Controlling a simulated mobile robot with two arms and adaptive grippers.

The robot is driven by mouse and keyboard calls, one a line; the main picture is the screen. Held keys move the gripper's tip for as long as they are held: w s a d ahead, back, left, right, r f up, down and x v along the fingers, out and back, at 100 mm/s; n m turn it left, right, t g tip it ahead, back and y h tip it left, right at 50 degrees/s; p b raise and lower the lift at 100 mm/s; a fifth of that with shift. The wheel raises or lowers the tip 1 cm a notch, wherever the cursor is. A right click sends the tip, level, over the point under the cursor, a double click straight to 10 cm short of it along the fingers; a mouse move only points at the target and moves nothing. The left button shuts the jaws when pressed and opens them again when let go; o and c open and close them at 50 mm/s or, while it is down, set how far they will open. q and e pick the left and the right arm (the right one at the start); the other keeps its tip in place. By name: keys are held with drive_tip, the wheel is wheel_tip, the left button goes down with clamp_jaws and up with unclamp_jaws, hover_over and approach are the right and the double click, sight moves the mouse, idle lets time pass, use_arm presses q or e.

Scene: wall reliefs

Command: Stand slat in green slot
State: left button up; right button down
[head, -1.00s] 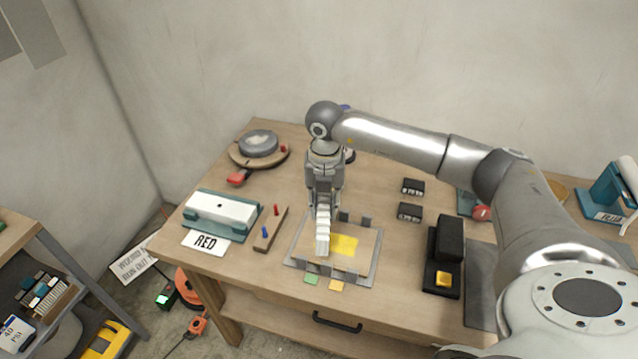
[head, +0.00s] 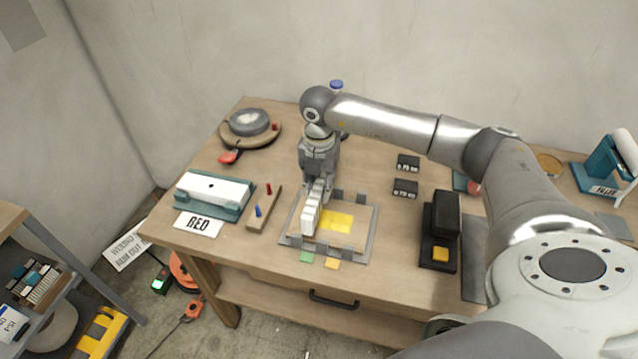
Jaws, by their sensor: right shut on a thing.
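My right gripper (head: 319,186) reaches down over the left part of a grey-framed slotted fixture (head: 367,225) on the workbench. It is shut on a white slat (head: 309,218), which stands out towards the front of the fixture. I cannot tell whether the slat's lower edge touches the fixture. A green tag (head: 307,257) marks the left front slot, and an orange-yellow tag (head: 332,263) lies beside it to the right. A yellow patch (head: 337,222) lies inside the frame. My left gripper is not in view.
A black device with a yellow button (head: 440,253) stands right. A round wooden-based item (head: 250,128) is behind left.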

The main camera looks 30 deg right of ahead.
sight(319, 185)
drive_tip(key=shift+f+b, duration=2.05)
drive_tip(key=shift+f, duration=1.1)
drive_tip(key=shift+f, duration=0.3)
drive_tip(key=c, duration=1.1)
unclamp_jaws()
wheel_tip(319, 185, up, 12)
drive_tip(key=shift+r, duration=0.1)
